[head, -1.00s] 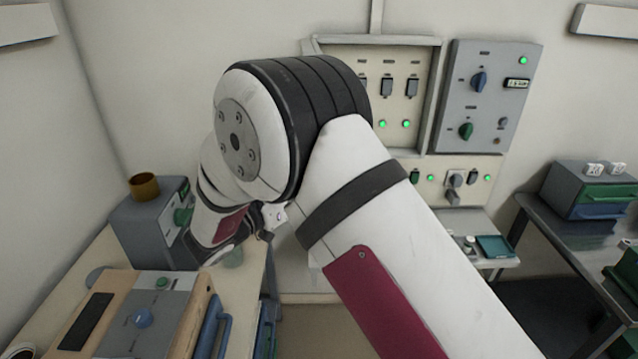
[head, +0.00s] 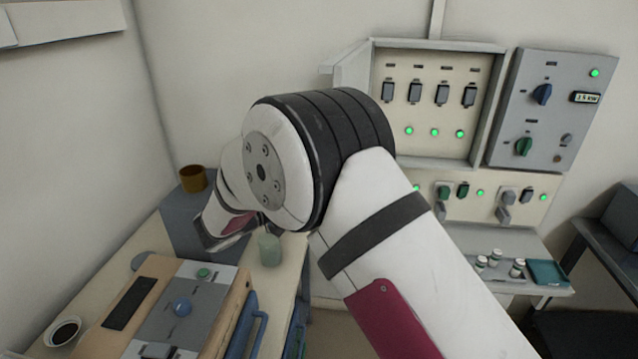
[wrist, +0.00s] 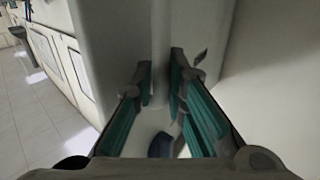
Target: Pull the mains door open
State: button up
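The cream mains panel (head: 480,140) hangs on the back wall in the head view, with several dark switches and green lamps showing. A pale slanted panel (head: 351,85) stands at its left edge; I cannot tell whether this is the door or a side wall. My arm covers the panel's lower left.
A grey control box (head: 553,108) hangs right of the panel. Sockets and small jars (head: 497,262) are below. A wooden-sided unit (head: 180,310), a glass jar (head: 268,249) and a brown pot (head: 193,178) occupy the left bench. A dark table (head: 590,240) stands right.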

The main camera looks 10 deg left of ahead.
dwell(0.3)
jog(key=v, duration=1.2)
jog(key=shift+s, duration=0.1)
